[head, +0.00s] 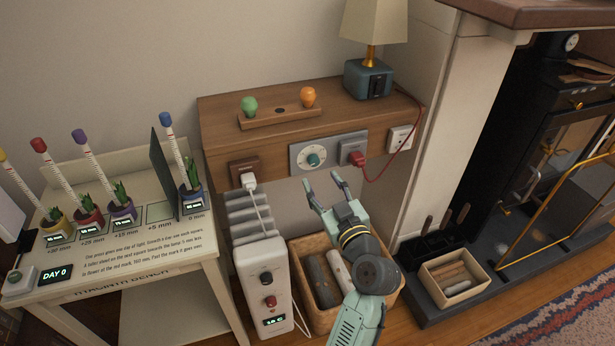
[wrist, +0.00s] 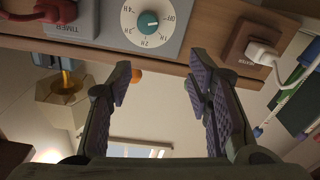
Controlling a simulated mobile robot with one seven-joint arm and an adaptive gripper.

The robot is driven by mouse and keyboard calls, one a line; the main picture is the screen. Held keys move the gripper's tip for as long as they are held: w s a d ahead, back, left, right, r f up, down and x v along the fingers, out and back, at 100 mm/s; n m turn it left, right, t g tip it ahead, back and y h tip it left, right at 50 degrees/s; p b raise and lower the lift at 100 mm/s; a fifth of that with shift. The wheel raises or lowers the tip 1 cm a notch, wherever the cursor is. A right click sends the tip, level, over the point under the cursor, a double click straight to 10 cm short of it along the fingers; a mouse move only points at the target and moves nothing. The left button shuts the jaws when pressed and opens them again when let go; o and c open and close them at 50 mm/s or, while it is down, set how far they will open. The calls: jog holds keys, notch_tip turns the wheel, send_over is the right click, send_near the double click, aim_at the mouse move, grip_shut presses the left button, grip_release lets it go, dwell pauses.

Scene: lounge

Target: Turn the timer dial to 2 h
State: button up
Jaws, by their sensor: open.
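The timer dial (head: 314,160) is a teal knob on a white round face, set in a grey plate on the front of the wooden shelf. In the wrist view the dial (wrist: 148,23) shows marks OFF, 1H, 2H, 3H and 4H. Its pale pointer seems to point right, between OFF and 1H; I cannot tell exactly. The 2H mark is at the face's lower edge in that view. My gripper (head: 322,182) is open and empty, in front of and below the dial. In the wrist view my gripper's fingers (wrist: 162,72) are wide apart and do not touch the knob.
A red plug (head: 355,158) sits right of the dial, its cord running to the lamp (head: 370,79). A white plug (head: 248,181) is at the left, corded to the heater (head: 264,285). A basket (head: 308,307) stands below. A plant bench (head: 130,290) is at left, a fireplace at right.

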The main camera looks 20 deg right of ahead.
aim_at(315, 163)
jog(key=shift+m+h, duration=0.3)
jog(key=w+p, duration=0.1)
jog(key=w, duration=0.2)
jog(key=w+d+f+p, duration=0.1)
jog(key=w, duration=0.1)
jog(key=w+f+p, duration=0.1)
jog(key=w, duration=0.2)
jog(key=shift+w+d+f, duration=0.1)
jog(key=shift+w+d, duration=0.2)
jog(key=shift+w, duration=0.05)
grip_shut()
